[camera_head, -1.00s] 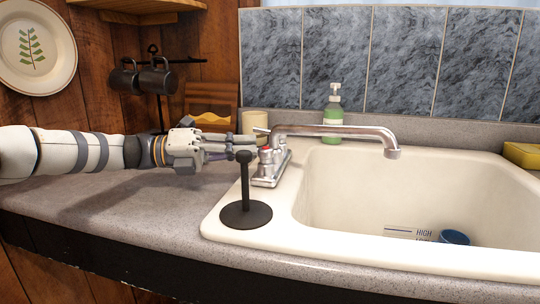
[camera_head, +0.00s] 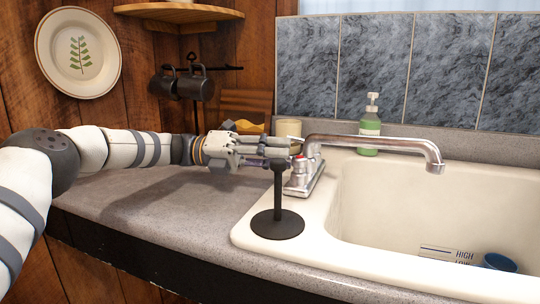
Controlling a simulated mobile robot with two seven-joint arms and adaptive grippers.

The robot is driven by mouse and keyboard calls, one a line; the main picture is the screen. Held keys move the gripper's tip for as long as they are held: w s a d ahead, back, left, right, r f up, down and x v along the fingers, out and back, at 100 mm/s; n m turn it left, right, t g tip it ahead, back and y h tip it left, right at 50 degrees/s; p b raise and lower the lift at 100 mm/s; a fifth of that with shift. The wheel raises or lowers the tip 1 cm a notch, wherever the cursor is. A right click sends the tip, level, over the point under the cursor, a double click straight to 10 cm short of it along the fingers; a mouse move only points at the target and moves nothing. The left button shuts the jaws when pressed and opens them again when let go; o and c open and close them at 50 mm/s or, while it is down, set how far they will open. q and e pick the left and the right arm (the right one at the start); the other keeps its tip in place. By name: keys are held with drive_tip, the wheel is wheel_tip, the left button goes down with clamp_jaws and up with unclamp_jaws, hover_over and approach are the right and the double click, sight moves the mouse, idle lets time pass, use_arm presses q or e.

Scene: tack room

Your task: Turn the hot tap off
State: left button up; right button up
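The chrome tap (camera_head: 375,145) stands on the left rim of the cream sink (camera_head: 335,232), its spout reaching right over the basin. A red mark (camera_head: 300,158) shows at the left end of its base, by the handle. No water stream shows under the spout. My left gripper (camera_head: 288,148) is level with the red-marked handle, its fingertips close to it from the left. I cannot tell whether they touch it. The black stand partly hides the fingers, and their gap is unclear. My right gripper is not in view.
A black upright stand (camera_head: 278,224) with a round base is on the sink's left corner, in front of my fingers. A green soap bottle (camera_head: 369,130) and a cream cup (camera_head: 288,128) are behind the tap. A blue cup (camera_head: 500,262) is in the basin. The counter's left is clear.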

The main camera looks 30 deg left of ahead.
use_arm(q)
drive_tip(key=v, duration=1.1)
drive_tip(key=shift+s+a, duration=0.2)
drive_tip(key=shift+a, duration=0.15)
